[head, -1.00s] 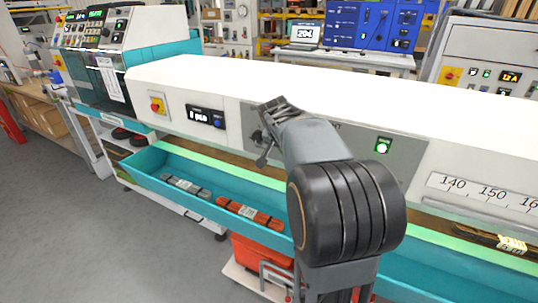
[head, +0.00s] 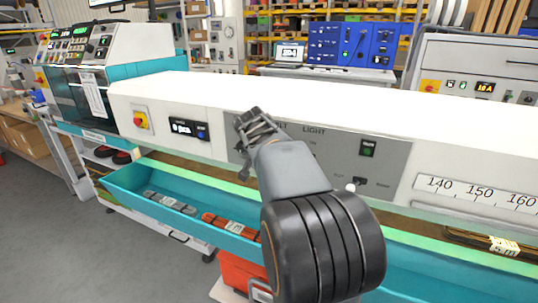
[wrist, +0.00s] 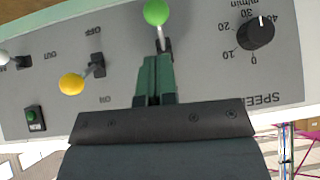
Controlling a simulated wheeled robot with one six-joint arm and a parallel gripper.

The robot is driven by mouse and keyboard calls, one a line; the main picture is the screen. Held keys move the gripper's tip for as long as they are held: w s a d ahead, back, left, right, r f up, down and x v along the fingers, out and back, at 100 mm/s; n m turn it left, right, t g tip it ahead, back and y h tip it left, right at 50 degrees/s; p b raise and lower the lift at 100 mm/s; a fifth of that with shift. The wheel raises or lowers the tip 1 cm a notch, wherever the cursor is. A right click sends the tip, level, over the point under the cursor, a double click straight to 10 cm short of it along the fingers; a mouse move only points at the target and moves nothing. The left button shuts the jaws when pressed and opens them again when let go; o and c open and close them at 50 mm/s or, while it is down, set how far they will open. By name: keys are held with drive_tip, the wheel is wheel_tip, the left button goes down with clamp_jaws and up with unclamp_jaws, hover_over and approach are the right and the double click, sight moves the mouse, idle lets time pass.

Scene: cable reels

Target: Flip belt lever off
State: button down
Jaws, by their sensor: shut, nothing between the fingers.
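My gripper (wrist: 155,60) is shut and empty, its fingers just below the green-knobbed lever (wrist: 156,12) in the wrist view, where the panel appears upside down. Its stem tilts toward the picture's top, the side where the neighbouring lever's OFF label is. I cannot tell whether the fingertips touch the stem. The yellow-knobbed lever (wrist: 72,84) leans toward its ON label. In the head view my gripper (head: 254,122) is against the left part of the grey panel (head: 397,160) and hides the levers there. The panel's green indicator (head: 367,148) looks dark.
A speed dial (wrist: 256,34) sits right of the green lever in the wrist view. An in/out lever (head: 358,183) is to the right on the panel. The teal trough (head: 135,182) with cable bundles runs below. A red-yellow stop switch (head: 140,121) is at left.

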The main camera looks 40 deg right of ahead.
drive_tip(key=shift+r, duration=0.1)
drive_tip(key=s+a+f+v, duration=0.1)
drive_tip(key=a+f+v, duration=0.1)
drive_tip(key=v, duration=1.1)
drive_tip(key=shift+s, duration=0.3)
